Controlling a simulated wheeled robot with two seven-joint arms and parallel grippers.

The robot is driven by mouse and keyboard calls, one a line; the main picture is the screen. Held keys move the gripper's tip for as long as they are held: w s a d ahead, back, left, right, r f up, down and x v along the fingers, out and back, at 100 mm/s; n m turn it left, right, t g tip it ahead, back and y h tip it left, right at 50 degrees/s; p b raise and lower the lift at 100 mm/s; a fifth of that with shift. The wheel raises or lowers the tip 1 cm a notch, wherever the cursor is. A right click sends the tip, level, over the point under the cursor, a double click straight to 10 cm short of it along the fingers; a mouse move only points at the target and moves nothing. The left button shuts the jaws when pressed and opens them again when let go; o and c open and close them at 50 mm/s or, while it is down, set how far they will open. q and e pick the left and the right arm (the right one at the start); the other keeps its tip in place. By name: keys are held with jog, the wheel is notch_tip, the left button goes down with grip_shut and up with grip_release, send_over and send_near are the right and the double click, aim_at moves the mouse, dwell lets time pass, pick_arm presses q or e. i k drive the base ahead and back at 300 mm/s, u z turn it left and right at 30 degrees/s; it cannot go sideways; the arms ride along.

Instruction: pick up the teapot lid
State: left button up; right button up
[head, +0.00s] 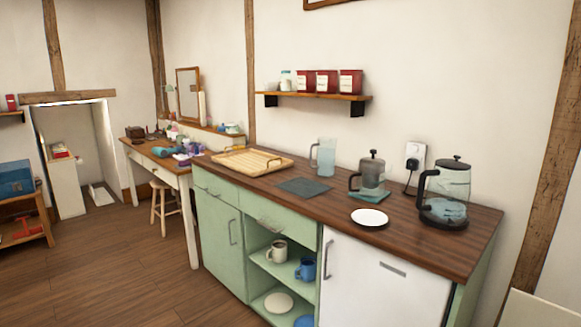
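A small glass pot (371,182) with a dark handle on its left stands on a teal mat (366,198) on the wooden worktop. Its dark lid (373,157), with a small knob on top, sits on the pot. A larger glass vessel (448,187) with a black handle and base, like a kettle, stands to the right. It also has a dark lid (455,162) with a knob. The smaller pot looks like the teapot, but I cannot be sure. Neither of my grippers is in view.
A white saucer (370,217) lies in front of the pot. A clear jug (323,158), dark mat (304,187) and wooden tray (252,164) are to the left. A shelf (313,96) with red tins hangs above. Floor (130,275) is clear at left.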

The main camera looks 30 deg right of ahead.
aim_at(369, 165)
jog(key=u, duration=0.55)
jog(key=i, duration=0.9)
jog(key=z, duration=0.3)
jog(key=i, duration=1.7)
jog(key=z, duration=1.85)
jog(key=i, duration=0.65)
jog(key=z, duration=0.6)
